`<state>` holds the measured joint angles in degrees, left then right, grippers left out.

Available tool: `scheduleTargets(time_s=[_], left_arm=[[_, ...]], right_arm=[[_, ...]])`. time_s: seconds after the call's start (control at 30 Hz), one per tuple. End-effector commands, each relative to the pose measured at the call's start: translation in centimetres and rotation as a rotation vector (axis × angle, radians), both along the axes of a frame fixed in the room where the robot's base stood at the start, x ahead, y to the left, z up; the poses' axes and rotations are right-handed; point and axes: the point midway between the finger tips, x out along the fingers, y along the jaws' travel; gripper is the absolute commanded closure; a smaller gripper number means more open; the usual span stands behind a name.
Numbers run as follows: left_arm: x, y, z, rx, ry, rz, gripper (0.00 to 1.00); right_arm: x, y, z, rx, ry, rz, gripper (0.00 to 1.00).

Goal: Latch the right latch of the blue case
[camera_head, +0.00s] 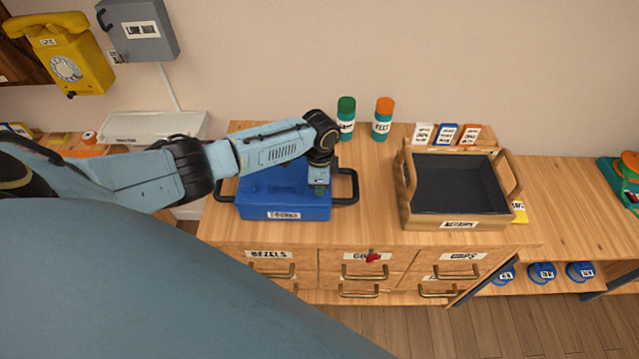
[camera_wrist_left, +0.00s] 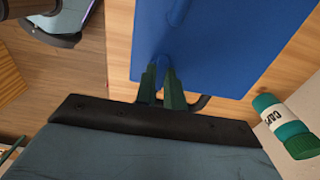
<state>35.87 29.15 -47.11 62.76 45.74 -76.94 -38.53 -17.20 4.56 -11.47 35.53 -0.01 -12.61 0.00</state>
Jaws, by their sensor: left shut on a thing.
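The blue case (camera_head: 285,207) sits on the wooden cabinet top, with dark handles at its left and right ends. My left gripper (camera_head: 319,188) is over the right part of the case, pointing down. In the left wrist view, the blue case (camera_wrist_left: 215,45) fills the upper middle. There the green fingertips of my left gripper (camera_wrist_left: 161,90) are shut around a small blue piece, the right latch (camera_wrist_left: 160,65), at the case. The fingers hide most of the latch, so its exact angle cannot be told. My right gripper is not in view.
A wooden tray (camera_head: 408,205) with a dark inside stands right of the case. A green-capped bottle (camera_head: 346,118) and an orange-capped bottle (camera_head: 382,120) stand behind; a green bottle (camera_wrist_left: 285,127) shows in the wrist view. Drawers (camera_head: 345,262) are below the case.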

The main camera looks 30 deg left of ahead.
Motion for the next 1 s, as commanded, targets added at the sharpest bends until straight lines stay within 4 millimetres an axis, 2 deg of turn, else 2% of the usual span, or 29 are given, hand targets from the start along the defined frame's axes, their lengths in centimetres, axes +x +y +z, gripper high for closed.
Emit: scheduleTargets(time_s=[0.27,0.3,0.47,0.77,0.87,1.0], left_arm=[[0.1,-0.1,0.0,-0.001,-0.002,-0.002,1.0],[0.1,-0.1,0.0,-0.001,-0.002,-0.002,0.87],[0.0,-0.1,0.0,0.0,-0.001,-0.001,0.67],[0.0,0.0,0.2,0.0,-0.001,-0.001,0.67],[0.1,0.0,1.0,-0.001,-0.002,-0.001,0.67],[0.1,0.0,3.3,0.0,-0.004,-0.002,0.67]], right_arm=[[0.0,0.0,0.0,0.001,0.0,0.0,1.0],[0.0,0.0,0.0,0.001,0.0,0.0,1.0],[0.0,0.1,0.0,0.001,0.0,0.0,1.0],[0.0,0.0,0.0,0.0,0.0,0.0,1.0],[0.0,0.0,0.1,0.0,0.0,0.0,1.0],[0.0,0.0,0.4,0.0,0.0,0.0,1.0]])
